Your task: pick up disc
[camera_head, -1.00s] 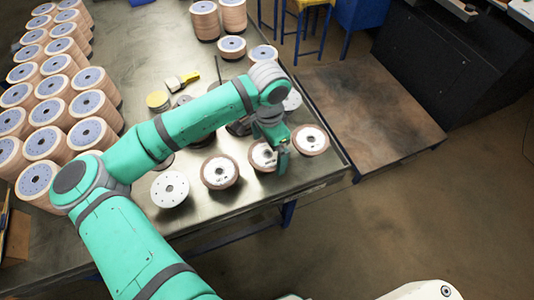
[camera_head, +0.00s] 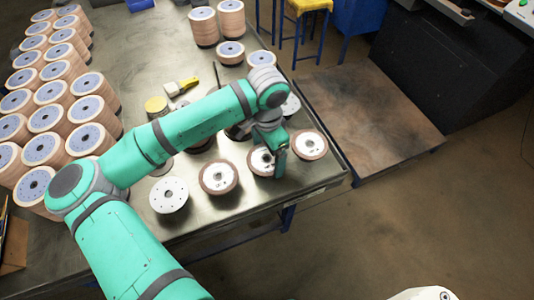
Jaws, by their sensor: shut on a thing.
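Several flap discs lie near the front edge of the metal table (camera_head: 222,207). My gripper (camera_head: 280,160) points down at a white-faced disc with a brown rim (camera_head: 259,161) and is shut on it, with one finger showing at its right side. I cannot tell whether this disc is clear of the table. A similar disc (camera_head: 308,145) lies just to the right of my gripper. Another brown-rimmed disc (camera_head: 218,177) lies to the left, and a white disc with small holes (camera_head: 168,195) lies further left. My arm partly hides more discs behind it.
Stacks of discs (camera_head: 84,111) fill the table's left side, and more stacks (camera_head: 203,27) stand at the back. A yellow-handled brush (camera_head: 180,86) and a yellow round tin (camera_head: 156,106) lie behind my arm. A low brown platform (camera_head: 370,108) stands right of the table.

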